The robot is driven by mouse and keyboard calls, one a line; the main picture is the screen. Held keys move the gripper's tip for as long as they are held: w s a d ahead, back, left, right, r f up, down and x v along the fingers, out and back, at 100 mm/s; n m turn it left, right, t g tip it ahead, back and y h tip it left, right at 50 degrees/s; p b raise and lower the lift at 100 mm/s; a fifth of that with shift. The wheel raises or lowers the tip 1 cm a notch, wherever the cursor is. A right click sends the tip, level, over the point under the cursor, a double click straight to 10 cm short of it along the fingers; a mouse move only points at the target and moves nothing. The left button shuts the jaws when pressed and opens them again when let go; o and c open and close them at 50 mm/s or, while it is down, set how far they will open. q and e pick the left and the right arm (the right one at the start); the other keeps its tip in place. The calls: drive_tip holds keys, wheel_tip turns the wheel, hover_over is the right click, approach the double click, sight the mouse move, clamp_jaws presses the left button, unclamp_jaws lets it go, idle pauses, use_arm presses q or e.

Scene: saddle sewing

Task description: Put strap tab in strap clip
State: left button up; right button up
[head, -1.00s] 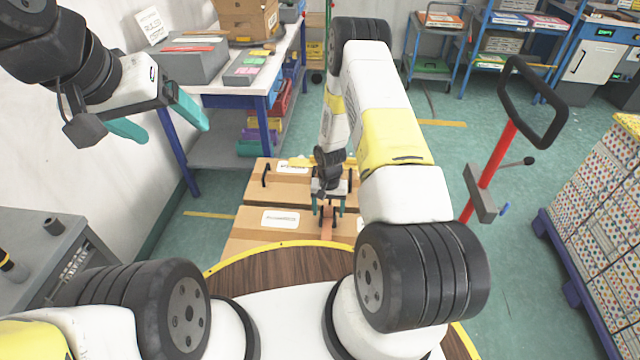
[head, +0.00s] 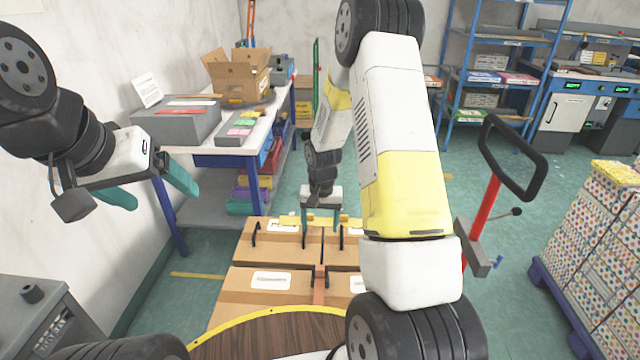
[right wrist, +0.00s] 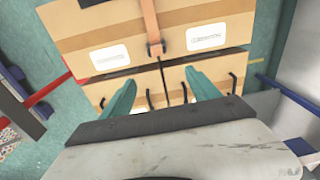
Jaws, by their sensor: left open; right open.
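A brown strap (head: 319,291) lies over the near cardboard boxes, with a dark fitting (head: 321,272) at its far end. In the right wrist view the strap (right wrist: 150,22) ends in the dark fitting (right wrist: 156,49); I cannot tell whether this is the tab or the clip. My right gripper (head: 320,224) is open and empty above the far boxes, apart from the fitting. Its teal fingers (right wrist: 160,78) are spread in the right wrist view. My left gripper (head: 166,200) is open and empty at the left, away from the boxes.
The cardboard boxes (head: 250,283) carry white labels and black handles (head: 255,232). A workbench (head: 208,151) with grey trays stands behind left. A red pallet-truck handle (head: 490,200) stands at right, near a stack of patterned cartons (head: 590,250). Green floor lies between them.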

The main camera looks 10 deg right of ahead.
drive_tip(key=s+r+n+t, duration=0.1)
drive_tip(key=s+r, duration=0.3)
drive_tip(key=r, duration=0.8)
drive_tip(key=s+r+t, duration=0.2)
drive_tip(key=s+r, duration=0.2)
drive_tip(key=r, duration=0.7)
drive_tip(key=s+a+r+n+t+y, duration=0.1)
drive_tip(key=s+r, duration=0.4)
drive_tip(key=s, duration=0.3)
drive_tip(key=s+a+r+n+t+y, duration=0.1)
drive_tip(key=s+r, duration=0.4)
drive_tip(key=s, duration=0.3)
drive_tip(key=shift+r+n, duration=0.2)
drive_tip(key=shift+n, duration=0.1)
